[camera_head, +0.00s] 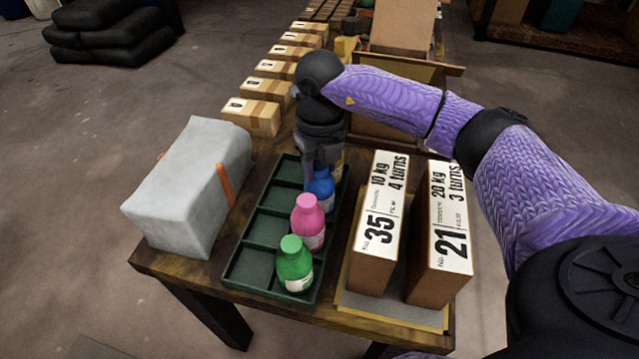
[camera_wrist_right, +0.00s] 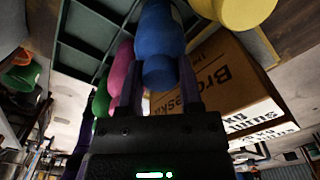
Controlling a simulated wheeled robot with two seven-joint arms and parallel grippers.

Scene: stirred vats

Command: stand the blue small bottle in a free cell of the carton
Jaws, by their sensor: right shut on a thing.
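The carton (camera_head: 233,283) is a dark green tray with two columns of cells on the wooden table; it also shows in the wrist view (camera_wrist_right: 83,47). Its left column is empty. A green bottle (camera_head: 295,268) and a pink bottle (camera_head: 307,224) stand in the near part of the right column. The blue small bottle (camera_head: 321,190) is beyond the pink one, upright over the right column. My right gripper (camera_wrist_right: 157,90) is shut on the blue bottle's cap end. I cannot tell whether its base rests in a cell. My left gripper is not in view.
A grey wrapped block (camera_head: 185,190) stands left of the carton. Two tall labelled boxes (camera_head: 380,225) (camera_head: 440,235) stand close on its right. Several small cardboard boxes (camera_head: 252,116) line the table's far left. A yellow object (camera_wrist_right: 245,10) is near the blue bottle.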

